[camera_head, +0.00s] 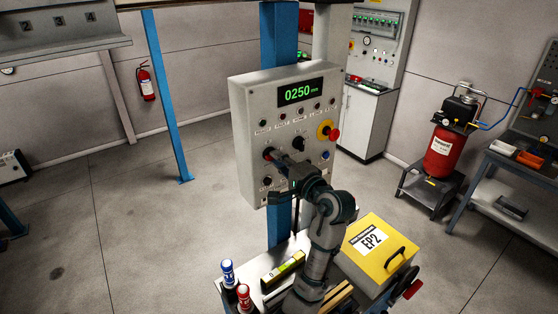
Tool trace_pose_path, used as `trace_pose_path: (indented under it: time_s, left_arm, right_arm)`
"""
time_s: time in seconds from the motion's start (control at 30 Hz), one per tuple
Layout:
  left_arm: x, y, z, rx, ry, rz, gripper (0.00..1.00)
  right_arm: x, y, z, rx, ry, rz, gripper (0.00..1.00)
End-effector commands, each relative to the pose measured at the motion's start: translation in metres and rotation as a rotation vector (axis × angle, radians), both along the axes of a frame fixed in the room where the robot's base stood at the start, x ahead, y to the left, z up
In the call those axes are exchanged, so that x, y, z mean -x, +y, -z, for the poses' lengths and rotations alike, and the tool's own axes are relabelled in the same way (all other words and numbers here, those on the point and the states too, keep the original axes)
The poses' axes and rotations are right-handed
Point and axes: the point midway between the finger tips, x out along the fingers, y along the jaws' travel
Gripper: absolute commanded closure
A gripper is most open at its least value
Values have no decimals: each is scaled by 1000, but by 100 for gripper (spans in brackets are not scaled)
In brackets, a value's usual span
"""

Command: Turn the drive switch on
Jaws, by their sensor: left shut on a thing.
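A grey control panel (240,120) hangs on a blue post, with a green display reading 0250 mm. Its face carries a row of small lamps, several dark knobs and a red emergency button (334,134) on a yellow ring. A black rotary switch (298,143) shows in the middle of the face. My left gripper (284,168) is at the lower middle of the panel, shut on a small control there. The gripper hides that control, and the labels are too small to read, so I cannot tell which one is the drive switch. My right gripper is not in view.
Below the panel, a cart top holds a blue-capped bottle (228,273), a red-capped bottle (244,296) and a spirit level (283,270). A yellow EP2 case (374,262) stands to the right. A red compressor (440,153) is farther back.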

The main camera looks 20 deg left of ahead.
Motion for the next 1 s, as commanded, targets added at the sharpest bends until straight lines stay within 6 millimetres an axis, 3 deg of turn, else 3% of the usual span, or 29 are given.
trace_pose_path:
  time_s: [0.03,0.1,0.47,1.0]
  left_arm:
    - [-1,-1,-1,-4,0,4,80]
    - [-1,-1,-1,-4,-1,4,63]
    - [3,-4,-1,-1,0,2,62]
    - [50,-93,1,-3,2,2,62]
  right_arm:
    - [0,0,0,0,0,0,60]
    - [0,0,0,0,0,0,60]
    - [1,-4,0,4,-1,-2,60]
    - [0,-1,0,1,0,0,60]
